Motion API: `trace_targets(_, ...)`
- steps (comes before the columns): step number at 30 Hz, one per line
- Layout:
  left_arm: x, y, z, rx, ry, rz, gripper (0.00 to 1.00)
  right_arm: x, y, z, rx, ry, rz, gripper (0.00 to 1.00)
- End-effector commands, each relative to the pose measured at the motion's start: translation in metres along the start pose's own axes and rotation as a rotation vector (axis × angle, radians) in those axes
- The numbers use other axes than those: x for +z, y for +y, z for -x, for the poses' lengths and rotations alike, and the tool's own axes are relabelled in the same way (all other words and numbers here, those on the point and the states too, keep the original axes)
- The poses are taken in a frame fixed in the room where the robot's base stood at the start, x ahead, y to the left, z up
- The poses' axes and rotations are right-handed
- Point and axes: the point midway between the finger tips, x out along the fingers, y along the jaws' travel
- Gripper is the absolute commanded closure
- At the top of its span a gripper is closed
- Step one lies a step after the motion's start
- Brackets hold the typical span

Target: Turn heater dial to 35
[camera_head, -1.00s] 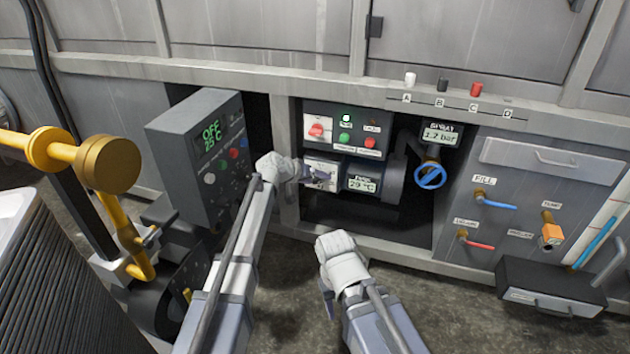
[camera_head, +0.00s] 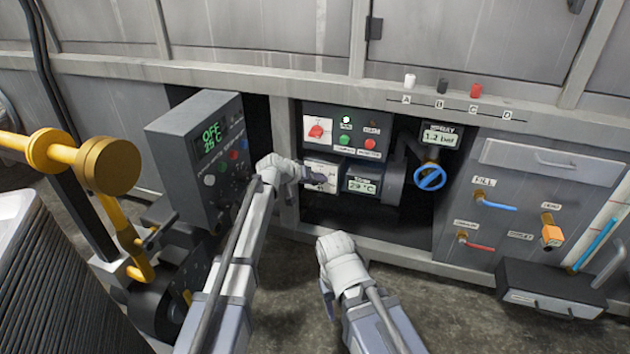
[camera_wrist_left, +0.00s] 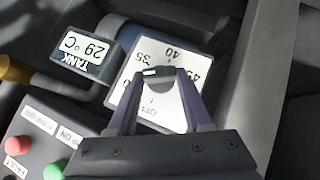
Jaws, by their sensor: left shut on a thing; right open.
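The heater dial (camera_wrist_left: 160,74) is a small dark knob with a pale mark, on a white plate (camera_wrist_left: 152,54) with numbers including 35, 40 and 45 in the left wrist view. My left gripper (camera_wrist_left: 160,78) is shut on the dial. In the head view my left gripper (camera_head: 312,176) reaches the white plate (camera_head: 326,168) and hides much of it. The tank display (camera_head: 360,185) reads 29 °C; it also shows in the left wrist view (camera_wrist_left: 87,48). My right gripper (camera_head: 330,300) is open and empty, low in front of the cabinet.
A grey control box (camera_head: 185,145) stands left of my left arm. A blue valve wheel (camera_head: 430,178) is at the right.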

Motion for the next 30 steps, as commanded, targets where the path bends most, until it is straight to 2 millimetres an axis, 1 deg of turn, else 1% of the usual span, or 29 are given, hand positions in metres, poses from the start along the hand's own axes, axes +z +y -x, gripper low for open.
trace_targets(11,0.000,0.000,0.000,-0.016,0.001,-0.016,1.00,0.000,0.000,0.002,0.000,0.000,0.000,0.50)
trace_targets(17,0.000,0.002,0.000,-0.053,0.001,-0.055,1.00,0.000,0.001,0.006,0.000,0.000,0.000,0.50)
trace_targets(24,0.001,0.006,0.000,-0.174,0.001,-0.179,1.00,0.001,0.002,0.015,0.000,0.000,0.000,0.50)
trace_targets(30,0.003,0.008,-0.002,-0.309,0.001,-0.313,1.00,0.001,0.002,0.017,0.000,-0.001,0.000,0.50)
